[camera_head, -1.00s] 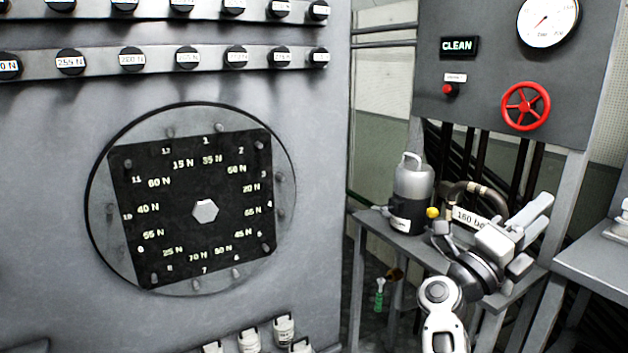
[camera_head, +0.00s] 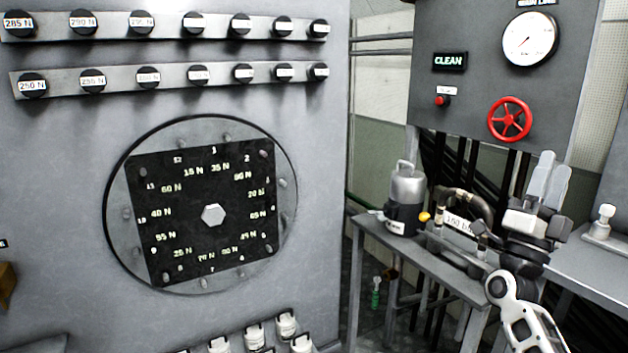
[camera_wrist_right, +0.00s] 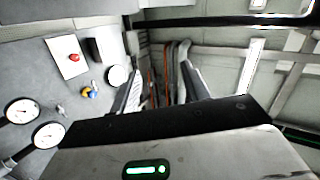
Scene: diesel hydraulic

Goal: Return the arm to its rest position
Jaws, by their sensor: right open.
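My right arm comes in from the bottom right of the head view. Its gripper (camera_head: 548,180) points up, in front of the right end of the grey bench (camera_head: 415,258) and below the red wheel. In the right wrist view the two fingers (camera_wrist_right: 160,85) stand apart with nothing between them. No object is held. My left gripper is not in view.
A grey panel with a round plate (camera_head: 118,220) and rows of knobs fills the left. A grey canister (camera_head: 408,185) and a curved hose (camera_head: 470,197) are on the bench. A red handwheel (camera_head: 509,119) and gauge (camera_head: 529,39) are above. Another table (camera_head: 590,262) is at right.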

